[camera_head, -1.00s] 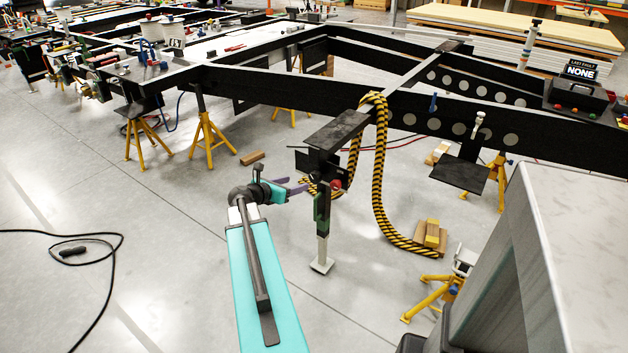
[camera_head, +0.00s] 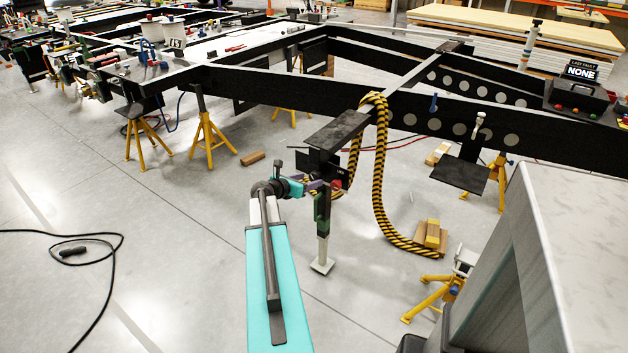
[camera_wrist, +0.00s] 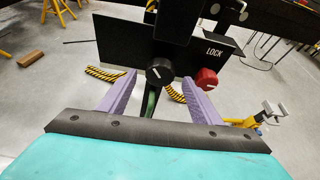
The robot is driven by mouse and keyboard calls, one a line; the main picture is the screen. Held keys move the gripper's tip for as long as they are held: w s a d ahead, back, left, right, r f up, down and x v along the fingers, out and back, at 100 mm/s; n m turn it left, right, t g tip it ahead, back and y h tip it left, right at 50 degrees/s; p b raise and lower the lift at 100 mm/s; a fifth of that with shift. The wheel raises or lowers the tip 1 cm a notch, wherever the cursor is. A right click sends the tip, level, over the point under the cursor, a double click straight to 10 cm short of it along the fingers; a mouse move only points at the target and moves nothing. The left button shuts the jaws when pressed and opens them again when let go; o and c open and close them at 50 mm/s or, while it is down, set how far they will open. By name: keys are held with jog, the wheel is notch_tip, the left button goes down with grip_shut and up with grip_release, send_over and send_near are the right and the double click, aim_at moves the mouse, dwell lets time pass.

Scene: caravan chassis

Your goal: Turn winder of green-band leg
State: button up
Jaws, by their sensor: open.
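The leg (camera_head: 322,230) hangs from the black frame and ends in a pale foot on the floor. Its green band (camera_head: 321,205) shows partly below my gripper. In the wrist view a black round knob (camera_wrist: 160,71) with a white mark, apparently the winder, faces me on a black plate (camera_wrist: 115,42). A green part (camera_wrist: 150,102) shows below it. A red knob (camera_wrist: 206,78) sits to its right under the word LOCK. My gripper (camera_wrist: 159,84) is open, with one purple finger on each side of the black knob; I cannot tell whether they touch it. In the head view my gripper (camera_head: 314,185) is at the leg's upper part.
A black-and-yellow hose (camera_head: 379,190) hangs close to the right of the leg. A black step plate (camera_head: 338,130) is above it. Yellow stands (camera_head: 208,140) stand to the left. A black cable (camera_head: 75,250) lies on the otherwise open floor at left.

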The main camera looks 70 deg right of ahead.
aim_at(313, 179)
jog(key=shift+x, duration=2.4)
jog(key=shift+a, duration=0.1)
jog(key=c, duration=1.1)
